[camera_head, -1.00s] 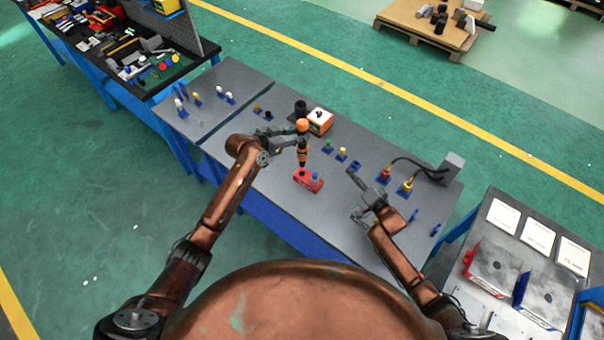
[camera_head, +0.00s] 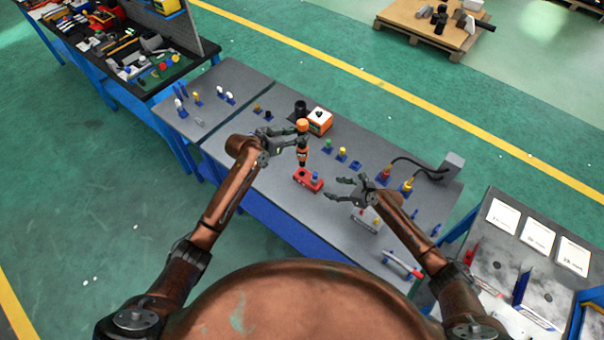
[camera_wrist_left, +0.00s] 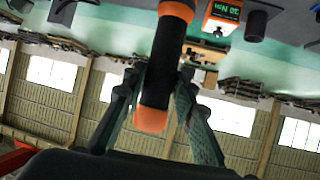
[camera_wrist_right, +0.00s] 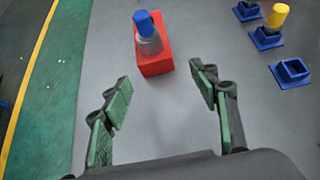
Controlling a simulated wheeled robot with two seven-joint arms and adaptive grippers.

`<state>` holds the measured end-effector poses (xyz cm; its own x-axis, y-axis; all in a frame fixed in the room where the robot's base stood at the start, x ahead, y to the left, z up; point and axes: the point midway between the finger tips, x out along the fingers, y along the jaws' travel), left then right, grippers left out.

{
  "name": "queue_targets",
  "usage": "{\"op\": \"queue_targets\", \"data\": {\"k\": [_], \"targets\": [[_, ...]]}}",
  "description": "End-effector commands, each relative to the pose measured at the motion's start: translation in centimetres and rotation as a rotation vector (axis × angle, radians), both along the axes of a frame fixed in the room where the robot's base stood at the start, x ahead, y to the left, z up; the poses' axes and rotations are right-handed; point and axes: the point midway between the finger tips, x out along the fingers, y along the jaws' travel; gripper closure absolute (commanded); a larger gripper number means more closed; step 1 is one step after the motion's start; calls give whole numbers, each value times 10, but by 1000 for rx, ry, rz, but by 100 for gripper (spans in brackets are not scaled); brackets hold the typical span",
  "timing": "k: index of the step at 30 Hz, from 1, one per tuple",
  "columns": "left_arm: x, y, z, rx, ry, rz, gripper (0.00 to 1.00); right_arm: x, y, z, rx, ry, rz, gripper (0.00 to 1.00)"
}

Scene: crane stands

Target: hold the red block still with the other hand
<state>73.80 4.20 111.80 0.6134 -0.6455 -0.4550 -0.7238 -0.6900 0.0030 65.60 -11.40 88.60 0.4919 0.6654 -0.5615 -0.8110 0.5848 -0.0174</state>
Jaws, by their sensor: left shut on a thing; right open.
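The red block (camera_head: 307,180) lies on the grey table; a grey peg with a blue top (camera_wrist_right: 147,28) stands on it. The block also shows ahead of my right fingers in the right wrist view (camera_wrist_right: 153,60). My left gripper (camera_head: 301,141) is shut on an upright orange-and-black tool (camera_head: 303,156), also in the left wrist view (camera_wrist_left: 157,75). The tool's lower end is at the block's left part; I cannot tell whether it touches. My right gripper (camera_head: 337,188) is open and empty, to the right of the block, its fingers pointing at it and apart from it.
Behind the block stand an orange-and-white box (camera_head: 319,121) with a display, a black cup (camera_head: 300,108), and small blue holders with green (camera_head: 328,146) and yellow (camera_head: 342,153) pieces. Table right around the block is clear.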

Motion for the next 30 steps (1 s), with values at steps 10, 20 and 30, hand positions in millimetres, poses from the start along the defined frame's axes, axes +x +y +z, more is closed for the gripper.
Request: {"op": "queue_targets", "data": {"k": [10,20,30], "targets": [[1,-1,4,-4,-7,0,100,4,18,-14,9,20,7,45],[1,-1,5,-4,-7,0,100,24,45,-37,9,19,4,45],[1,-1,5,-4,-7,0,100,36,61,-51,8,19,4,45]]}}
